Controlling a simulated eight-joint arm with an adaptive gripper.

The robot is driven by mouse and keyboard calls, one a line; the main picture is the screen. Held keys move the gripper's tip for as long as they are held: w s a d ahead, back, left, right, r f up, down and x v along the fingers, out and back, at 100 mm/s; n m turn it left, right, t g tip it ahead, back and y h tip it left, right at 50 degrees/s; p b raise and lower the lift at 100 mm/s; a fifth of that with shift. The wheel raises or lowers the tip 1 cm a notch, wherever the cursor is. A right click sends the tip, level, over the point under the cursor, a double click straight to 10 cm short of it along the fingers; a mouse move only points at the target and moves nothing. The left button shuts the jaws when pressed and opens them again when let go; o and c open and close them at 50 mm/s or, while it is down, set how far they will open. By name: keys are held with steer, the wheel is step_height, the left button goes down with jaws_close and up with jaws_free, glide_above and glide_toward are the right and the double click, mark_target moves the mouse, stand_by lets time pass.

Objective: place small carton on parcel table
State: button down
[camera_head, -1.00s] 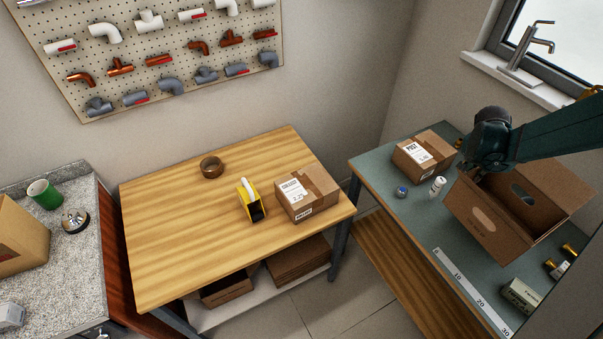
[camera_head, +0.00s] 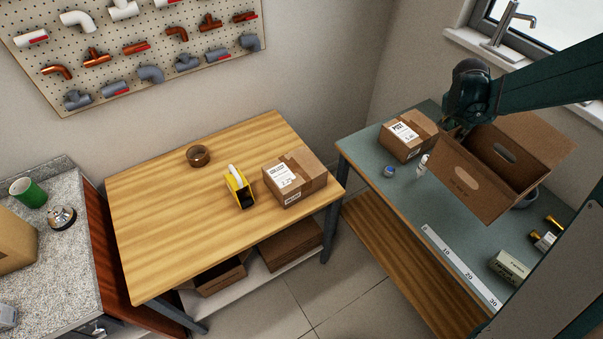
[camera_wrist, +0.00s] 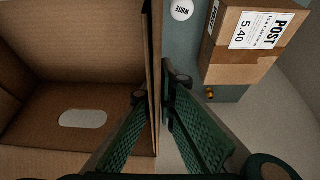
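An open brown carton (camera_head: 470,190) with oval hand holes hangs tilted above the grey-green bench at the right. My gripper (camera_head: 450,128) is at its upper left edge. In the wrist view my gripper (camera_wrist: 160,92) has one green finger inside the carton (camera_wrist: 60,110) and one outside, closed over its side wall. The carton's underside is hidden. The wooden table (camera_head: 150,225), which looks like the parcel table, stands left of the bench. It bears a taped, labelled box (camera_head: 300,182), a yellow tape dispenser (camera_head: 239,188) and a brown tape roll (camera_head: 198,156).
On the bench (camera_head: 385,200) are a taped POST box (camera_head: 408,138), a blue-topped roll (camera_head: 389,171), a white bottle (camera_head: 422,167), a ruler (camera_head: 460,268) and a small box (camera_head: 510,267). A floor gap separates bench and table. The table's front left is clear.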

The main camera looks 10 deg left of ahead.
steer(key=w+a, duration=0.4)
steer(key=a, duration=1.1)
steer(key=w+a, duration=0.4)
steer(key=a, duration=1)
steer(key=s+a, duration=0.2)
steer(key=a, duration=1.2)
steer(key=s+a, duration=0.2)
steer(key=a, duration=1.3)
steer(key=s+a, duration=0.6)
steer(key=a, duration=0.5)
steer(key=s+a, duration=0.6)
steer(key=a, duration=0.6)
steer(key=s+a, duration=2)
step_height(320, 180, down, 11)
steer(key=shift+w+d+n+b, duration=0.25)
steer(key=shift+d+n+b, duration=0.05)
steer(key=shift+n+b, duration=0.1)
steer(key=shift+f, duration=0.15)
